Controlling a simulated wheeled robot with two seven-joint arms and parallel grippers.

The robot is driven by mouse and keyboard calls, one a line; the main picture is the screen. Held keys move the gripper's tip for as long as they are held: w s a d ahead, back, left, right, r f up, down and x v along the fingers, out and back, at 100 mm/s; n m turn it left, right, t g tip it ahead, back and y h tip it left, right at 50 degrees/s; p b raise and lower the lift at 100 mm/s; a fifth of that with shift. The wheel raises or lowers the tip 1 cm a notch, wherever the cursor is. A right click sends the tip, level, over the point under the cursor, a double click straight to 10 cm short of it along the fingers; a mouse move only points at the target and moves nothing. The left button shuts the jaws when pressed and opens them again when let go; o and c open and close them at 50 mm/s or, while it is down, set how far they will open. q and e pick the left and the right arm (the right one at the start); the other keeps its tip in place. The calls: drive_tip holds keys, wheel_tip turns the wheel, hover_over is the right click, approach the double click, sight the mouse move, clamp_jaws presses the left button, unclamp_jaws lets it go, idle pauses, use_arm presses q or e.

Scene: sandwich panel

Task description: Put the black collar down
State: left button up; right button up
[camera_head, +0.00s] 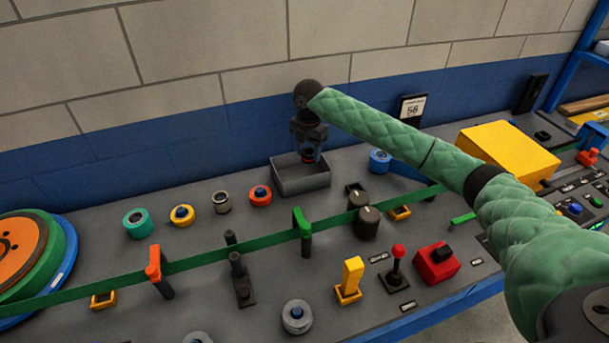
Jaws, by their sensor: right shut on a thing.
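My right gripper (308,149) hangs pointing down over a small open grey tray (302,183) at the back of the panel. It is shut on a small dark thing, the black collar (308,160), which shows a little red at its top. The collar is at the height of the tray's back rim. I cannot tell whether it touches the tray floor. The fingers hide part of it. My left gripper is not in view.
Several coloured collars on pegs, such as a teal one (138,223) and an orange one (260,196), stand left of the tray. A blue collar (380,161) stands right of it. A green belt (200,259) crosses the panel in front. A yellow box (508,152) stands right.

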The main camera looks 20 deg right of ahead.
sight(308, 160)
wheel_tip(308, 160, down, 4)
drive_tip(key=shift+f+p, duration=0.1)
drive_tip(key=shift+p, duration=0.5)
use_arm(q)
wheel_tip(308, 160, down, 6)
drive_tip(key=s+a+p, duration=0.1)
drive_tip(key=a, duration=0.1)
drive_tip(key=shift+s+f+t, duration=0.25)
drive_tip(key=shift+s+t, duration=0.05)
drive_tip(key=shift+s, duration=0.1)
use_arm(e)
drive_tip(key=shift+f, duration=1.9)
drive_tip(key=shift+f, duration=0.1)
drive_tip(key=o, duration=1)
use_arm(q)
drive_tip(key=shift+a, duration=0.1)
